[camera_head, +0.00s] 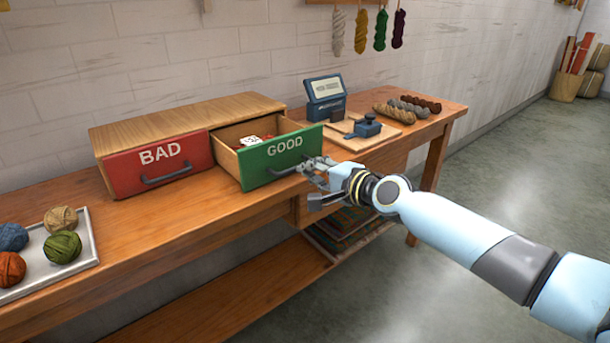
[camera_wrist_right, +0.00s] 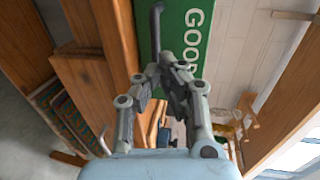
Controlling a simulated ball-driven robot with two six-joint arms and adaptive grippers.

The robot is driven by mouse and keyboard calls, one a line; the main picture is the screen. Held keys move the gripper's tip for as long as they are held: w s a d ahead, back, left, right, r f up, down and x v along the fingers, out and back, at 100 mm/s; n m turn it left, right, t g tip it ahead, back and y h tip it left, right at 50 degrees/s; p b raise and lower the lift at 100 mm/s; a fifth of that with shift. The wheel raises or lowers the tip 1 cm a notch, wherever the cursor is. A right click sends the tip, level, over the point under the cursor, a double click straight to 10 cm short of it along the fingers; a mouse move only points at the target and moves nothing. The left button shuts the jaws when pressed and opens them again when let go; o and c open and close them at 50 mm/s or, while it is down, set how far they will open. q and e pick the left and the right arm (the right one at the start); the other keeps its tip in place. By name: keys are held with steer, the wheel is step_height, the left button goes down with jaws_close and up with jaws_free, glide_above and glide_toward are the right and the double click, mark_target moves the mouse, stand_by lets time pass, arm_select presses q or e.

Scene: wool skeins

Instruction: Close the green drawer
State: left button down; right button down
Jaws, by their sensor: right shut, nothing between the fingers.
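The green drawer (camera_head: 256,165), marked GOOD, stands pulled out of the wooden cabinet (camera_head: 190,116). Its open top shows red items and a white piece inside. Its dark handle (camera_head: 288,170) is on the front. My right gripper (camera_head: 312,166) is shut and empty at the right end of the green front, close to the handle. In the right wrist view the gripper (camera_wrist_right: 163,72) is just below the green front (camera_wrist_right: 190,45); I cannot tell if it touches. My left gripper is not in view.
The red BAD drawer (camera_head: 160,165) is shut beside the green one. A tray (camera_head: 92,250) of yarn balls lies at the left. A blue box (camera_head: 325,97), a board with a blue device (camera_head: 367,127) and twisted skeins (camera_head: 392,112) are at the right.

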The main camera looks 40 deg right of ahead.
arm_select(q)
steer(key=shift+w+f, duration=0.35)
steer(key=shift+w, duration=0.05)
arm_select(e)
steer(key=shift+x, duration=1.1)
steer(key=shift+w, duration=0.1)
